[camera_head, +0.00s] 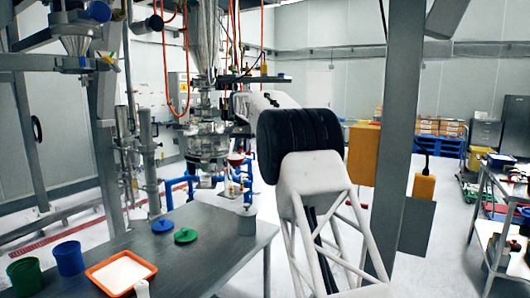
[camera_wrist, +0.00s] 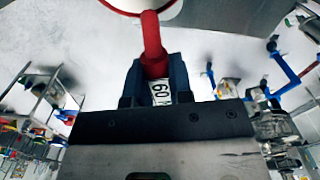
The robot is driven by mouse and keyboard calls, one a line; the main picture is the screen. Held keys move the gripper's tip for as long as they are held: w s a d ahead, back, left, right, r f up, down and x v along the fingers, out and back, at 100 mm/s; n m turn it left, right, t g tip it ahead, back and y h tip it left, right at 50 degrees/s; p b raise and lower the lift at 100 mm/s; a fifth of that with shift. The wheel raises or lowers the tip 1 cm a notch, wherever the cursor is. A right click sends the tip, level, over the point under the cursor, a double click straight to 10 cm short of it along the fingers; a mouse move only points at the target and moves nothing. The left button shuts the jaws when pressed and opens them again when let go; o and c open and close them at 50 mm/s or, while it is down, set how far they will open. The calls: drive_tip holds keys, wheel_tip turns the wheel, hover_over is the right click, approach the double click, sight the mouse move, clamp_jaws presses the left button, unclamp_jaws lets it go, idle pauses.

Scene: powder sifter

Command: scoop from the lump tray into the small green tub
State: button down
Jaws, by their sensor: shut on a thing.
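My gripper (camera_wrist: 153,82) is shut on the red handle of a scoop (camera_wrist: 152,38). The scoop's red-rimmed bowl, pale inside, is cut off at the top of the wrist view; I cannot tell whether it holds anything. In the head view a small red shape that looks like the scoop (camera_head: 236,158) shows beyond the table's far right end, beside my arm; my gripper is mostly hidden there. An orange tray (camera_head: 92,273) of white material, which looks like the lump tray, lies at the table's near edge. The green tub (camera_head: 24,280) stands open left of it.
A blue tub (camera_head: 68,258) stands between the green tub and the tray. A blue lid (camera_head: 162,225), a green lid (camera_head: 185,235) and a grey container (camera_head: 247,221) are farther back on the grey table (camera_head: 215,262). Sifter machinery (camera_head: 205,140) stands behind. The table's right half is mostly clear.

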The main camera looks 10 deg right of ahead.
drive_tip(key=a+f+m, duration=0.1)
drive_tip(key=a+f, duration=0.2)
drive_tip(key=a, duration=1)
drive_tip(key=a+f, duration=0.3)
drive_tip(key=a, duration=0.9)
drive_tip(key=a+f+m, duration=0.1)
drive_tip(key=a+f, duration=0.1)
drive_tip(key=a, duration=1.1)
drive_tip(key=s+a+f, duration=0.3)
drive_tip(key=s+a, duration=0.1)
drive_tip(key=a, duration=0.7)
drive_tip(key=s+a+f, duration=0.3)
drive_tip(key=s+a, duration=0.1)
drive_tip(key=a, duration=0.7)
drive_tip(key=s+a+f+m, duration=0.1)
drive_tip(key=s+a+f, duration=0.2)
drive_tip(key=a, duration=0.8)
drive_tip(key=shift+s, duration=1)
drive_tip(key=shift+a, duration=0.1)
drive_tip(key=shift+f, duration=0.1)
